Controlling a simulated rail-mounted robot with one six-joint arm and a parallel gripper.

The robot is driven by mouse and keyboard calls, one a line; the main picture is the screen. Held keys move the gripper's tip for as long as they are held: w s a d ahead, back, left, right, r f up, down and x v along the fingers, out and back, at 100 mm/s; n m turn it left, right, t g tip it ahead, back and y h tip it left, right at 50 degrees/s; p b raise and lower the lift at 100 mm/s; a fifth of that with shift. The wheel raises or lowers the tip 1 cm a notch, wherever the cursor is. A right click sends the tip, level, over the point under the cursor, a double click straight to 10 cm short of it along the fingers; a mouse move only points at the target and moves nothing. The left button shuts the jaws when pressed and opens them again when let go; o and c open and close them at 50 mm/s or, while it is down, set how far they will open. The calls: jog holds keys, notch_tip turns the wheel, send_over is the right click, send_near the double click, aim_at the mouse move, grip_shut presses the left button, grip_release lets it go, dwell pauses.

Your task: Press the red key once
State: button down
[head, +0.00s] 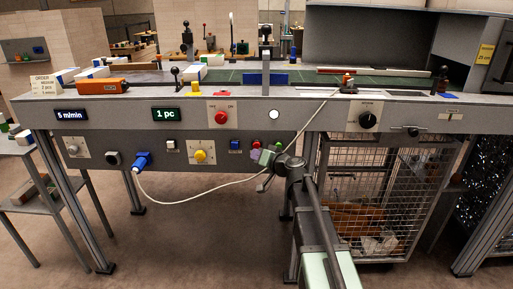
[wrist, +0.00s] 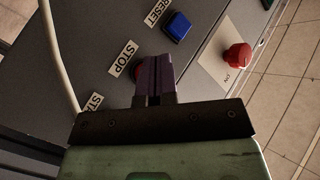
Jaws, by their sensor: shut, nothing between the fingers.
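The red key (head: 256,144) sits on the grey front panel between a blue key (head: 235,143) and a green key (head: 277,143). In the wrist view, only a sliver of the red key (wrist: 137,72) shows beside the STOP label (wrist: 123,58); my purple fingers hide the rest. My gripper (wrist: 157,60) is shut and empty, its fingertips over the red key. In the head view my gripper (head: 258,154) is just below and in front of the red key. I cannot tell whether the tips touch it.
The blue key (wrist: 177,26) lies close by in the wrist view. A red knob (wrist: 237,57) stands out from a pale plate, also in the head view (head: 221,117). A white cable (head: 215,198) loops from the blue plug (head: 142,160) past my gripper.

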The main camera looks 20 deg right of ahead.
jog(key=s, duration=0.2)
jog(key=s+a, duration=0.1)
jog(key=s, duration=0.1)
jog(key=shift+a, duration=0.15)
dwell(0.6)
jog(key=s+a+f+g+h, duration=0.2)
jog(key=s+f+g, duration=0.3)
jog(key=s, duration=0.3)
jog(key=s+a+f+n+g+h, duration=0.1)
jog(key=s+f+g+h, duration=0.3)
jog(key=s, duration=0.5)
jog(key=s+a+f+g+h, duration=0.1)
jog(key=s+a+f+g, duration=0.1)
jog(key=s+f+g, duration=0.5)
notch_tip(320, 180, up, 18)
jog(key=s+a+n+t+p, duration=0.1)
jog(key=a+p, duration=0.1)
jog(key=p, duration=1.4)
jog(key=shift+s, duration=0.25)
